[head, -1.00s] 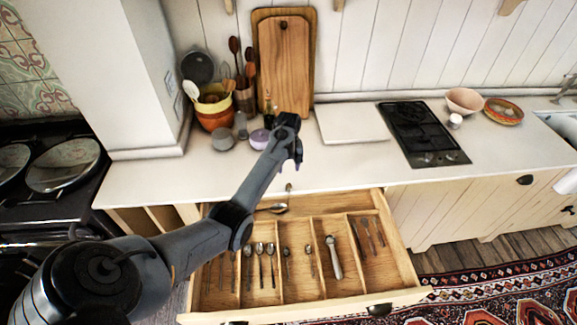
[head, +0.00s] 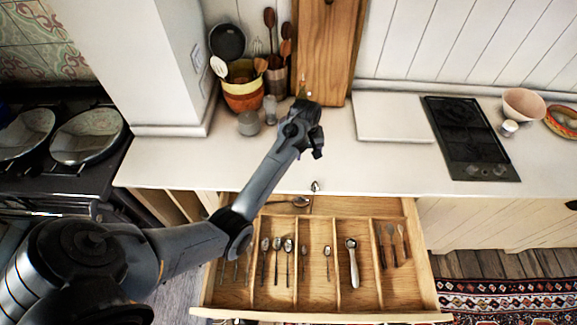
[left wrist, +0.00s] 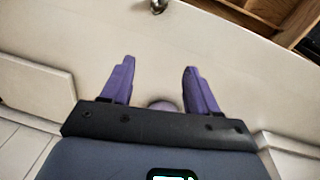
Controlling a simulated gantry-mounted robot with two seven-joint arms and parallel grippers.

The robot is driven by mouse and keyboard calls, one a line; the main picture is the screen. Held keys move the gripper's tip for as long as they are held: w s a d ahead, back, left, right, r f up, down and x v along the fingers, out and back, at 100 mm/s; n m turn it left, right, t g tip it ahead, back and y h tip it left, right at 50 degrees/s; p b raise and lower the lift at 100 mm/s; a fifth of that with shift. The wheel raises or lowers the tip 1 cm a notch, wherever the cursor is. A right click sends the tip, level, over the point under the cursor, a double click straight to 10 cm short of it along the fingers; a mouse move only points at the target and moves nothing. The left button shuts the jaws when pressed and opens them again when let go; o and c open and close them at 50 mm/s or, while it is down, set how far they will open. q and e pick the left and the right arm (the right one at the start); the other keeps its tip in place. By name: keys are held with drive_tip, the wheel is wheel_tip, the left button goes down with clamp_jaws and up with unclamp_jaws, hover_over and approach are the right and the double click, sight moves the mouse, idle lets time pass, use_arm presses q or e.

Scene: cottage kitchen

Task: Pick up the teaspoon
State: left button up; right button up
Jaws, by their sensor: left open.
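A small metal spoon, seemingly the teaspoon (head: 315,186), sits at the counter's front edge with its bowl up on the edge and its thin handle pointing down towards the drawer. Its bowl end also seems to show at the top of the left wrist view (left wrist: 158,5). My left gripper (head: 317,150) is above the counter, behind the spoon and apart from it. In the left wrist view its two purple fingers (left wrist: 158,82) are spread with nothing held between them. My right gripper is out of view.
The open drawer (head: 430,290) holds several spoons, forks and a scoop (head: 352,262) in compartments. A larger spoon (head: 300,201) lies across its rear compartment. A utensil pot (head: 243,95), a cutting board (head: 325,60) and a hob (head: 465,140) stand behind. The counter front is mostly clear.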

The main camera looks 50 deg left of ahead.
use_arm(q)
drive_tip(key=d+f, duration=0.1)
drive_tip(key=d, duration=0.1)
approach(314, 190)
drive_tip(key=shift+w+a+f+h, duration=0.3)
drive_tip(key=shift+w+a+f, duration=0.05)
drive_tip(key=shift+a+f, duration=0.1)
drive_tip(key=f, duration=0.2)
drive_tip(key=d+f, duration=0.1)
drive_tip(key=f, duration=0.1)
drive_tip(key=shift+w+p, duration=0.15)
drive_tip(key=shift+p, duration=0.25)
drive_tip(key=shift+w+f, duration=0.1)
drive_tip(key=shift+f, duration=0.5)
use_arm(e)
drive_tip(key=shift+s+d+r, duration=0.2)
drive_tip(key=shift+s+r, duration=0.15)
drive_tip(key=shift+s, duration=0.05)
use_arm(q)
drive_tip(key=c, duration=1.1)
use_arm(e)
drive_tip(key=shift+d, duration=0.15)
